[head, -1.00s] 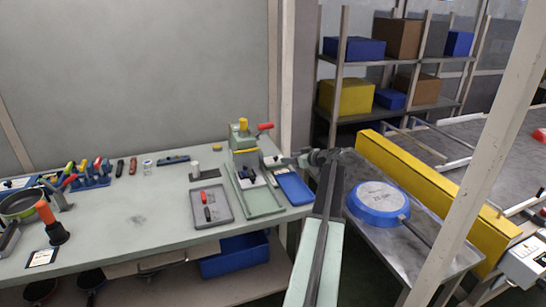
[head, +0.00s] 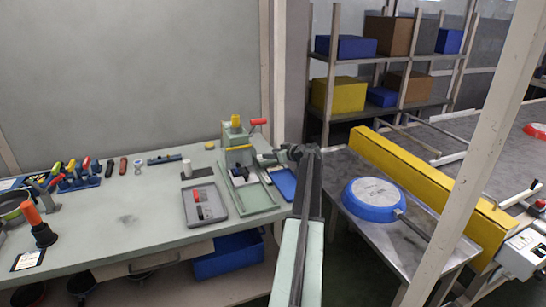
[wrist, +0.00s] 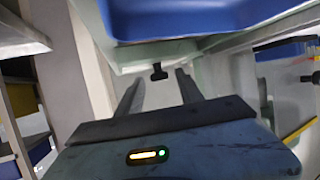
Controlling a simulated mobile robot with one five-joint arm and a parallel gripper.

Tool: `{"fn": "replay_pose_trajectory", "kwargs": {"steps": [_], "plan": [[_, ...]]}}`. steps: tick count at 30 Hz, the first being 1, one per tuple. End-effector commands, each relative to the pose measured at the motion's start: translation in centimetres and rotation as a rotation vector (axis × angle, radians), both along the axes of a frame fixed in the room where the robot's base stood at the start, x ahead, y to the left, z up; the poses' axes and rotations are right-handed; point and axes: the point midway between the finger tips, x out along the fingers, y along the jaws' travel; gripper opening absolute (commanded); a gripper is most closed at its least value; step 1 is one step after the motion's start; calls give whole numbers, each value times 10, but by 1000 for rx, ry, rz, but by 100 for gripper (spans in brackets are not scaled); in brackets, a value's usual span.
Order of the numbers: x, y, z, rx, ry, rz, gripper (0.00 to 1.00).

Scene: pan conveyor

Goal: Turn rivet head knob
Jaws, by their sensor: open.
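A green press (head: 240,155) with a yellow top and a red-ended lever (head: 258,121) stands at the bench's right end. I cannot make out a rivet head knob on it for certain. In the wrist view my gripper (wrist: 160,75) is open, with two dark fingers apart. A small black T-shaped piece (wrist: 158,71) shows between and beyond the fingertips; whether it is the knob I cannot tell. No contact is visible.
A grey tray (head: 190,217) with red and black pieces lies left of the press. A blue pan (head: 372,212) rests on a metal table (head: 345,175) beside a yellow rail (head: 420,175). A pale post (head: 470,180) stands at right. The bench's front-middle is clear.

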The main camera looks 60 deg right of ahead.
Motion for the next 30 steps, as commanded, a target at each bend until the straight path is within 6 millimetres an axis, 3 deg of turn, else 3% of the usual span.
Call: {"fn": "replay_pose_trajectory", "kwargs": {"steps": [1, 5, 6, 17, 30], "plan": [[0, 0, 0, 0, 0, 0, 41], [-1, 0, 0, 0, 0, 0, 5], [-1, 0, 0, 0, 0, 0, 0], [-4, 1, 0, 0, 0, -54, 0], [-1, 8, 0, -2, 1, -364, 0]]}}
